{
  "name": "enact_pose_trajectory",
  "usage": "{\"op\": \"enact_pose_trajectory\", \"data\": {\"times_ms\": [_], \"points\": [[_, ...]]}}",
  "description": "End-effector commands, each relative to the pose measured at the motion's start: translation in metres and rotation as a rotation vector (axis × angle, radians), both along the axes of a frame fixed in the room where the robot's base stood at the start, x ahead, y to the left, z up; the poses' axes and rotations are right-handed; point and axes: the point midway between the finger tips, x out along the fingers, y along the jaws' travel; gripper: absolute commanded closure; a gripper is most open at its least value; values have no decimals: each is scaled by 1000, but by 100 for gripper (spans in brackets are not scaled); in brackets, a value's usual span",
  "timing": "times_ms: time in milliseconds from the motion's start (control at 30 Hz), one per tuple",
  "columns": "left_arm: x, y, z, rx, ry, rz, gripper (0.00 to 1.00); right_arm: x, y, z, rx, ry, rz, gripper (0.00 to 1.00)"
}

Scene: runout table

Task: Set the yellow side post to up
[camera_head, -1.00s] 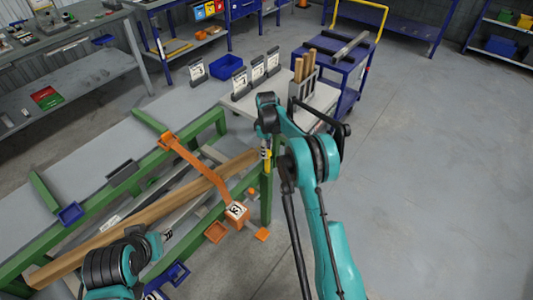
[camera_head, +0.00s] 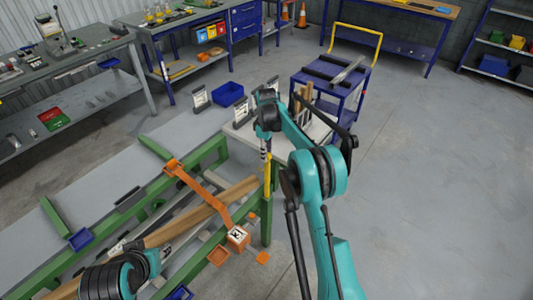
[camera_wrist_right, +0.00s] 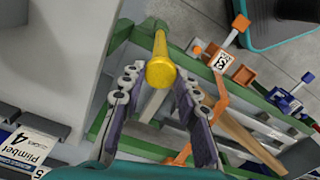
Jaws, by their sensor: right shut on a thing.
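The yellow side post (camera_head: 268,178) stands upright at the near right corner of the green-framed runout table (camera_head: 208,152). My right gripper (camera_head: 265,148) is above it in the head view, small and partly hidden by my arm. In the right wrist view, the post (camera_wrist_right: 160,72) is seen end-on between the two fingers of my right gripper (camera_wrist_right: 158,88), which is shut on it. A good length of yellow shows below the gripper in the head view.
An orange arm with a marked block (camera_head: 238,236) lies across a wooden beam (camera_head: 205,210) on the table. A pale side table (camera_head: 240,128) with card holders and a blue bin (camera_head: 229,93) stands behind. A blue cart (camera_head: 330,85) is further back; the right floor is clear.

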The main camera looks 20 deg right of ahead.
Motion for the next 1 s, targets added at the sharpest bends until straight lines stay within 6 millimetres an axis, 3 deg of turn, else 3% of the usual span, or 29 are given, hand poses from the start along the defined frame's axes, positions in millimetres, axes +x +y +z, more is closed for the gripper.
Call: {"op": "enact_pose_trajectory", "data": {"times_ms": [100, 133, 200, 500, 633, 1000], "points": [[0, 0, 0, 0, 0, 0, 66, 0, 0, 0, 0, -1, 0, 100], [0, 0, 0, 0, 0, 0, 66, 0, 0, 0, 0, -1, 0, 67], [0, 0, 0, 0, 0, 0, 66, 0, 0, 0, 0, -1, 0, 48], [0, 0, 0, 0, 0, 0, 66, 0, 0, 0, 0, 0, 0, 48], [0, 0, 0, 0, 0, 0, 66, 0, 0, 10, 0, 0, 0, 48], [0, 0, 0, 0, 0, 0, 66, 0, 0, 86, 0, 0, 0, 48]]}}
